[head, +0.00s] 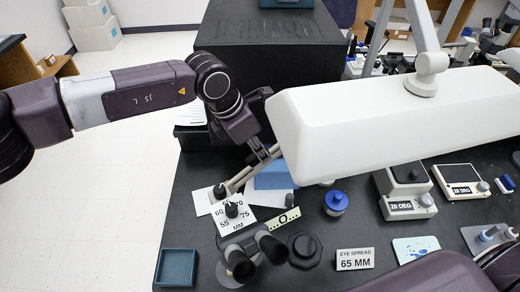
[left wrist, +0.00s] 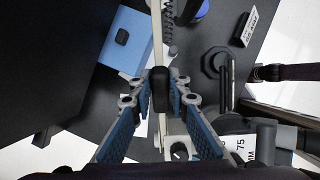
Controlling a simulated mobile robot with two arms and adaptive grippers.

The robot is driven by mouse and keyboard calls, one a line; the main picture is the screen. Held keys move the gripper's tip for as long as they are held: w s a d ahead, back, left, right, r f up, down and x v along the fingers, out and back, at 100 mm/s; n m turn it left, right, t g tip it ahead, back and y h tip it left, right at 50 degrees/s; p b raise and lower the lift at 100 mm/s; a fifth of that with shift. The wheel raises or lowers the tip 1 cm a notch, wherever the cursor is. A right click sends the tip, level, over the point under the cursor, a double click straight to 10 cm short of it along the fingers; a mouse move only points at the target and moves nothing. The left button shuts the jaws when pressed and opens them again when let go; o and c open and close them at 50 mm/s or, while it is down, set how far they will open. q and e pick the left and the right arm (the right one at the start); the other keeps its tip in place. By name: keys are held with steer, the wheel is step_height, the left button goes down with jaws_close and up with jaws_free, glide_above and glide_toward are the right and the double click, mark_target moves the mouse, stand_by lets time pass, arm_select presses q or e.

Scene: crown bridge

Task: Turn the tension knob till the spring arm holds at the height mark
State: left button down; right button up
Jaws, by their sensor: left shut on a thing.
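The spring arm (left wrist: 156,25) is a slim pale bar with a dark coil beside it, running up the middle of the left wrist view. In the head view its pale bars (head: 241,178) slant up from a black pivot on the bench and pass under a large white housing. My left gripper (left wrist: 161,88) is shut on a dark knob (left wrist: 160,97) on the bar, which I take as the tension knob. In the head view my left gripper (head: 262,150) is partly hidden by its own wrist and the housing. I cannot make out a height mark for certain.
The white housing (head: 390,110) overhangs the bench. A numbered dial card (head: 238,222), black eyepieces (head: 272,248), a black octagonal base (head: 303,250), a blue-lidded jar (head: 335,203) and an "EYE SPREAD 65 MM" sign (head: 355,259) stand close by. A blue tray (head: 177,267) is front left.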

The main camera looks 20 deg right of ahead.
arm_select(q)
steer(key=shift+r, duration=0.1)
steer(key=r+y, duration=0.1)
steer(key=r, duration=0.1)
steer(key=r+y+p, duration=0.1)
steer(key=r, duration=0.2)
steer(key=a+r+y, duration=0.1)
steer(key=r, duration=0.1)
steer(key=shift+r+g+p, duration=0.15)
steer(key=shift+g+p, duration=0.15)
steer(key=shift+p, duration=0.1)
steer(key=c, duration=1.9)
jaws_free()
steer(key=shift+c, duration=0.2)
steer(key=shift+o, duration=0.5)
